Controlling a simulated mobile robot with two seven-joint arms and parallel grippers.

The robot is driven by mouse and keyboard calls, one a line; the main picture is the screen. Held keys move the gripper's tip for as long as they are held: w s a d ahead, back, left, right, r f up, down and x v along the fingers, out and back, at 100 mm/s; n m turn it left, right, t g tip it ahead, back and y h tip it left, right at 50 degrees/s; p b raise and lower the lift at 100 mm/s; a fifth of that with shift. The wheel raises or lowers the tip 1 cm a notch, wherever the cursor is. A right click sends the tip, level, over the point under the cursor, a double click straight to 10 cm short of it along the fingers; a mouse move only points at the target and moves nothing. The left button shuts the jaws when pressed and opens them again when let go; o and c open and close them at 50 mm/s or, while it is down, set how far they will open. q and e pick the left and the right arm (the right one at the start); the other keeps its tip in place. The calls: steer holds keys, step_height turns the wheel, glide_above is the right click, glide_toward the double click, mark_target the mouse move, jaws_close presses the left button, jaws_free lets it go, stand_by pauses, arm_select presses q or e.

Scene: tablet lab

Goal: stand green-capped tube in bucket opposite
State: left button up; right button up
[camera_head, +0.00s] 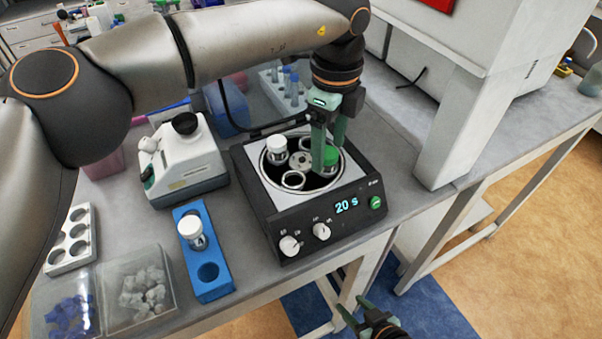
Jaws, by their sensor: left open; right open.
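The green-capped tube (331,157) stands in the right-hand bucket of the open centrifuge (262,208); only its cap and a little below it show. A white-capped tube (277,150) stands in the bucket across the rotor hub (301,161). The front bucket (293,180) looks empty, and the back one is partly seen. My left gripper (329,150) is open and points down at the green cap, one finger in front of it and one behind. I cannot tell whether they touch. My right gripper (354,307) is open and empty, low in front of the bench.
A blue rack (214,285) holds another white-capped tube (192,231) and has one empty hole. A white instrument (183,165) stands left of the centrifuge. Clear bins (138,318) sit front left. A large white machine (447,140) stands right. A tube rack (285,95) is behind.

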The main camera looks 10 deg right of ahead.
arm_select(q)
step_height(320, 180, up, 13)
steer(key=p, duration=0.1)
steer(key=shift+f+p, duration=0.2)
steer(key=shift+p, duration=0.1)
